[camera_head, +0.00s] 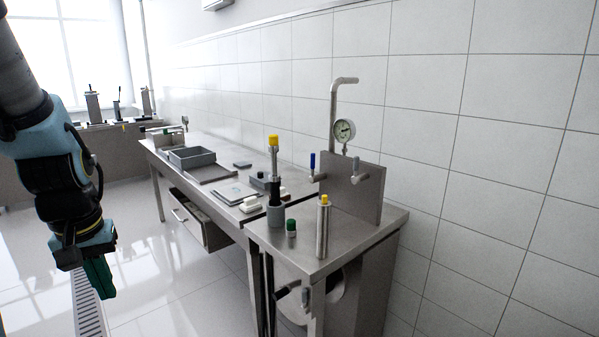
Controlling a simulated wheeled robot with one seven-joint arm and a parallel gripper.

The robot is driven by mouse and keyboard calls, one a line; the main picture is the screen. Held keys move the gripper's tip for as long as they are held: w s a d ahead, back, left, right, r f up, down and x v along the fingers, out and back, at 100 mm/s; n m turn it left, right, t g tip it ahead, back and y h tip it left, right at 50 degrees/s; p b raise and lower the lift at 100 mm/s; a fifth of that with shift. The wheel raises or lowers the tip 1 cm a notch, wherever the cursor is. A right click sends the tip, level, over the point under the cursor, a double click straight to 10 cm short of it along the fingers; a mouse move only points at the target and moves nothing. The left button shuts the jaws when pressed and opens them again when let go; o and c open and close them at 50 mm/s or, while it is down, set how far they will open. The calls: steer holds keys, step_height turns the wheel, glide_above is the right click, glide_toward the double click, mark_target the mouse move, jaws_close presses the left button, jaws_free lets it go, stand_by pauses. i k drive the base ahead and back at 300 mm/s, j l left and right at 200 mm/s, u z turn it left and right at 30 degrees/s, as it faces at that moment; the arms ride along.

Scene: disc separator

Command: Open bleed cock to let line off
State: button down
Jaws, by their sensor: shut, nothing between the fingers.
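A pressure gauge (342,131) stands on a steel pipe (334,100) behind the near end of the steel bench. Below it, on an upright steel plate (368,190), are a blue-handled cock (312,161) on the left and a small grey lever fitting (356,168) on the right. I cannot tell which one is the bleed cock. The blue handle points up. The gauge reading is too small to read. My gripper (100,280), with green fingers, is shut and empty. It hangs over the floor at the far left, well apart from the bench and the fittings.
A grey tray (190,157) is farther back. A drawer (198,222) stands open. The floor between my gripper and the bench is clear.

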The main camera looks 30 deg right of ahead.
mark_target(354, 180)
steer(key=z, duration=1.2)
